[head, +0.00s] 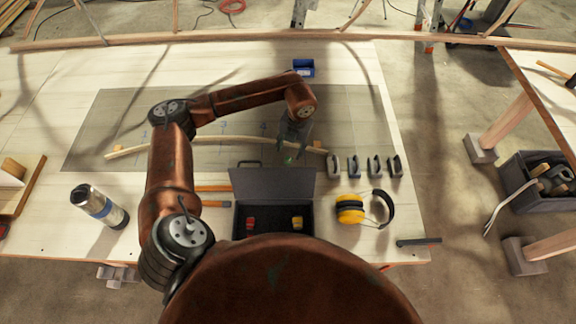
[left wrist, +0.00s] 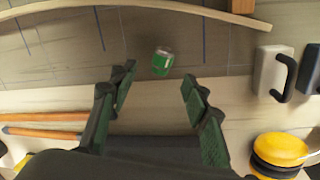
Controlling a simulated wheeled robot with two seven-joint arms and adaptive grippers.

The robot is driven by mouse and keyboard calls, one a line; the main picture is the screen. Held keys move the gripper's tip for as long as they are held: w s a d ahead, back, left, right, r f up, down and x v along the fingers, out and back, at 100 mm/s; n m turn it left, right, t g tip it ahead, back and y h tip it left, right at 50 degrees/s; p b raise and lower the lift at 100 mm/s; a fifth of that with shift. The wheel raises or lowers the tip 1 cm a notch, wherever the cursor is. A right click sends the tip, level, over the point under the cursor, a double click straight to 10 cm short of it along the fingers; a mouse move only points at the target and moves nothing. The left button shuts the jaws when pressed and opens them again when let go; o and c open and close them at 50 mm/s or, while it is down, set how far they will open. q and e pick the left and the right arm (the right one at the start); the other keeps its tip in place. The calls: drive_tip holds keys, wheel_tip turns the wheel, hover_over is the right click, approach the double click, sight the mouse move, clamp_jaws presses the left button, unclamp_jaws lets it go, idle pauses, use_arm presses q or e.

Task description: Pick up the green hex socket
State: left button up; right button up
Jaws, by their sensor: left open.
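The green hex socket (left wrist: 163,62) lies on the table in the left wrist view, just beyond my open fingertips and roughly centred between them. It has a pale metal-looking end. In the head view a small green spot (head: 288,160) shows below my left gripper (head: 291,147), close to the open box. My left gripper also shows in the left wrist view (left wrist: 158,80), with its two green-padded fingers apart and nothing between them. My right gripper is out of view.
An open dark box (head: 235,215) with red and yellow pieces stands just in front, lid raised. A bent lath (head: 225,138) runs behind the socket. Several grey clamp-like blocks (head: 354,166) and yellow earmuffs (head: 350,208) are at right. A bottle (head: 98,205) lies at left.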

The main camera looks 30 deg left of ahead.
sight(289, 158)
use_arm(q)
drive_tip(key=f, duration=0.4)
drive_tip(key=f+p, duration=0.1)
drive_tip(key=f, duration=0.1)
drive_tip(key=shift+w+a+f, duration=0.3)
drive_tip(key=shift+f, duration=0.1)
drive_tip(key=shift+c, duration=0.2)
clamp_jaws()
